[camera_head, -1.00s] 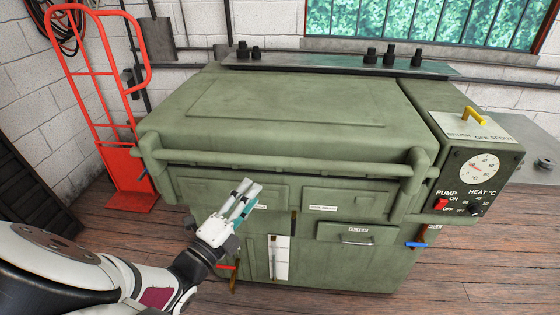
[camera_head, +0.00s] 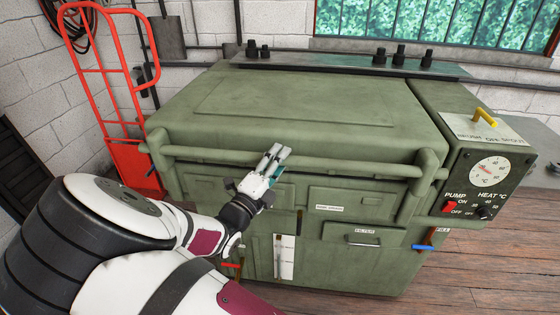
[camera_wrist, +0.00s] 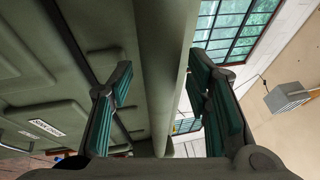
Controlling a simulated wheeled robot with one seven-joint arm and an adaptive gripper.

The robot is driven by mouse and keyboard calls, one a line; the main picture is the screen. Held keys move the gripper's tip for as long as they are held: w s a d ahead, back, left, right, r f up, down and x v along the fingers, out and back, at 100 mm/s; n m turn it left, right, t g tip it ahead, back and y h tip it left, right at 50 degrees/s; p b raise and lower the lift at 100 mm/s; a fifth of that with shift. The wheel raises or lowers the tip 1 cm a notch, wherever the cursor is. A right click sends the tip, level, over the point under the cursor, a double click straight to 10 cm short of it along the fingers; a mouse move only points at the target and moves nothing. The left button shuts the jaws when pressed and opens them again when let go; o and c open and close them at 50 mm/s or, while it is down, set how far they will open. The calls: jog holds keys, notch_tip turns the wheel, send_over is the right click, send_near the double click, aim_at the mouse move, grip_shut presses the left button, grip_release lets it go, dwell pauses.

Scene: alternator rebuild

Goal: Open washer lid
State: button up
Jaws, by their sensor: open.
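The green washer shows in the head view, its broad lid (camera_head: 310,105) down flat. A long handle bar (camera_head: 345,168) runs along the lid's front edge. My gripper (camera_head: 276,154) is at the middle of this bar, with its fingertips overlapping it in the picture. In the wrist view my gripper (camera_wrist: 160,100) is open, with a teal-padded finger on each side. A green bar (camera_wrist: 160,60), which looks like the handle, passes between the fingers in that picture. I see no grip on it, and cannot tell whether a finger touches it.
A control box (camera_head: 490,175) with a dial, red switch and yellow lever (camera_head: 485,117) is at the right. A red hand truck (camera_head: 110,90) stands at the left. A shelf with black knobs (camera_head: 400,55) runs behind the lid. Wooden floor (camera_head: 490,265) is clear at right.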

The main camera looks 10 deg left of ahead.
jog(key=shift+w+d+r, duration=0.1)
jog(key=shift+w+d, duration=0.05)
jog(key=shift+w, duration=0.2)
jog(key=shift+c, duration=0.5)
grip_shut()
